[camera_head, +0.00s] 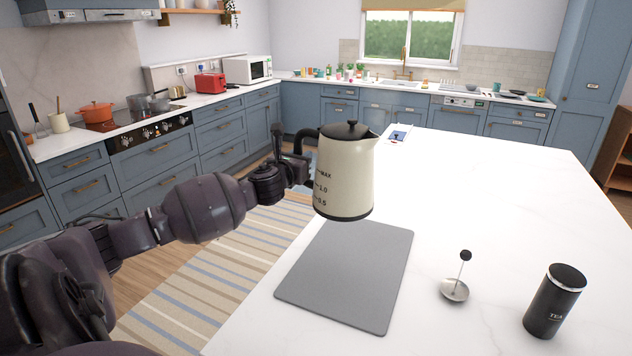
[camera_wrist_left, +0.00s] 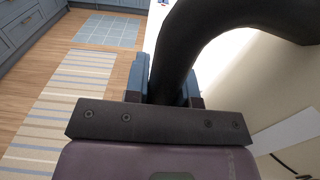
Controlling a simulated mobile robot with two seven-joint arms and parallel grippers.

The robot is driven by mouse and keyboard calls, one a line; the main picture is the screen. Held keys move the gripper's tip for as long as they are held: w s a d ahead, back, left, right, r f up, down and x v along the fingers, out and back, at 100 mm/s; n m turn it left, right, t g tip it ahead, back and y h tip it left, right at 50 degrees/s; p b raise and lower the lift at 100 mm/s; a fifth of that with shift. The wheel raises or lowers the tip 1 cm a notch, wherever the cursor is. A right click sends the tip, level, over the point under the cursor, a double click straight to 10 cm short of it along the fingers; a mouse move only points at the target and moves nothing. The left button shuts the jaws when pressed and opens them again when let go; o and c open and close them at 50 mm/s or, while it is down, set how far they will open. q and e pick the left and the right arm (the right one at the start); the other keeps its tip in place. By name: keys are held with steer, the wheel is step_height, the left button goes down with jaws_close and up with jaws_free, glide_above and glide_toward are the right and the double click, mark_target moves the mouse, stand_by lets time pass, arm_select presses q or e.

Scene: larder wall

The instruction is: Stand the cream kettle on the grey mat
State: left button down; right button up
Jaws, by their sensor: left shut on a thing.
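The cream kettle (camera_head: 345,175) has a black lid, a black base and level marks on its side. It is upright, over the far end of the grey mat (camera_head: 348,276), and looks held above it; the exact gap is hard to tell. My left gripper (camera_head: 301,165) is shut on the kettle's black handle, at the kettle's left side. In the left wrist view the dark handle (camera_wrist_left: 205,38) passes between the fingers (camera_wrist_left: 165,85), with the cream body (camera_wrist_left: 260,85) to the right. The mat lies flat and bare on the white counter. My right gripper is not in view.
A small metal strainer with an upright black-knobbed stem (camera_head: 456,287) stands right of the mat. A black tea canister (camera_head: 554,301) stands further right. A small card (camera_head: 399,134) lies at the counter's far left edge. The white counter (camera_head: 490,190) is otherwise clear.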

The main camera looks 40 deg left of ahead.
arm_select(q)
step_height(320, 180, down, 18)
steer(key=b, duration=0.3)
steer(key=shift+f, duration=0.25)
stand_by(0.3)
steer(key=shift+f+b, duration=0.2)
steer(key=shift+b, duration=0.15)
steer(key=c, duration=1)
jaws_free()
steer(key=shift+f, duration=0.1)
steer(key=shift+o, duration=0.2)
